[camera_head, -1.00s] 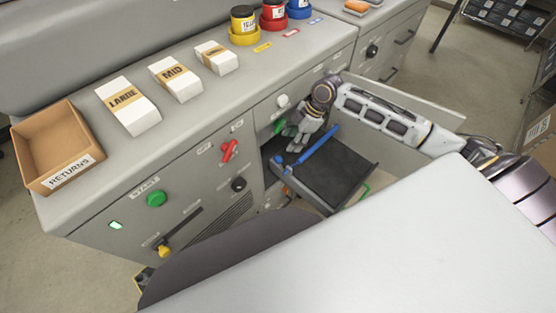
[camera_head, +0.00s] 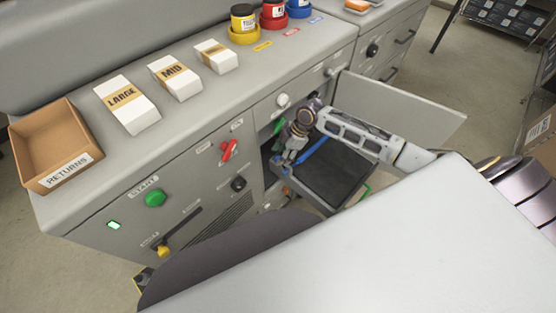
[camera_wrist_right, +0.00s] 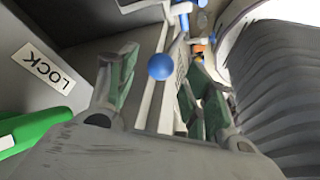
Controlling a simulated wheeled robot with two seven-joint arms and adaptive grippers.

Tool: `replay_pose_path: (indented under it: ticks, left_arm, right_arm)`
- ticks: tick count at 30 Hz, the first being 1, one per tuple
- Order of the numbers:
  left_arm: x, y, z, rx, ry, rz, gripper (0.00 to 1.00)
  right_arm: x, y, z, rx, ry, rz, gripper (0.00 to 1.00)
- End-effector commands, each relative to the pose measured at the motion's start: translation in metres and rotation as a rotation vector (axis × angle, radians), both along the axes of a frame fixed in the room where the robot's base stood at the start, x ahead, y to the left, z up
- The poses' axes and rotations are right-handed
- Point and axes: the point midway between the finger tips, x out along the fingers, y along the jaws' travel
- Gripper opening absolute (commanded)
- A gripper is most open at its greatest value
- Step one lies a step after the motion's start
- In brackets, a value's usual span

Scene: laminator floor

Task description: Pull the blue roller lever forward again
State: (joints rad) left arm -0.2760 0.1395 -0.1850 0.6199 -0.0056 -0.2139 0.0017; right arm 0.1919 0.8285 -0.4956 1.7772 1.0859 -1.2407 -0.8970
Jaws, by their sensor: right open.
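The blue lever shows in the head view as a slanted blue bar (camera_head: 314,151) at the pulled-out dark tray inside the open bay. My right gripper (camera_head: 289,158) is at the lower left end of this bar and hides part of it. In the right wrist view a round blue knob (camera_wrist_right: 160,67) sits between the spread green-padded fingers. The fingers look apart from the knob, and the gripper is open. I cannot tell whether any finger touches the bar. My left gripper is not in view.
A green handle (camera_wrist_right: 38,127) beside a LOCK label (camera_wrist_right: 43,67) lies left of the gripper. The open cabinet door (camera_head: 400,105) stands behind my right arm. The machine front carries a red switch (camera_head: 229,150) and a green start button (camera_head: 155,198).

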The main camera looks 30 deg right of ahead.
Motion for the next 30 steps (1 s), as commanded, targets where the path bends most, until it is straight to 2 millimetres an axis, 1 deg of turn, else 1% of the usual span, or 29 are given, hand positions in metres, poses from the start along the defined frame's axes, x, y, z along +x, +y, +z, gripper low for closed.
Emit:
replay_pose_path:
  ticks: [1,6,10,15,23,26,30]
  left_arm:
    - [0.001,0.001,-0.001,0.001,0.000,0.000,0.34]
    - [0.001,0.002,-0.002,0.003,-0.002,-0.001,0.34]
    - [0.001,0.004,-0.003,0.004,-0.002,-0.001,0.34]
    - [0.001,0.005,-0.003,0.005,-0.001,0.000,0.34]
    - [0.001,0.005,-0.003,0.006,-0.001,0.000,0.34]
    - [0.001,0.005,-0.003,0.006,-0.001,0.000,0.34]
    - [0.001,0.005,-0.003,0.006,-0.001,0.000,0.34]
  right_arm:
    - [0.001,0.003,-0.007,0.001,0.001,0.000,0.51]
    - [0.004,0.010,-0.025,0.001,0.001,0.000,0.51]
    - [0.005,0.013,-0.033,0.000,0.000,0.000,0.51]
    - [0.005,0.015,-0.038,-0.001,0.000,0.000,0.51]
    - [0.006,0.015,-0.038,-0.001,0.000,0.000,0.51]
    - [0.006,0.015,-0.038,-0.001,0.000,0.000,0.39]
    - [0.006,0.015,-0.038,-0.001,0.000,0.000,0.21]
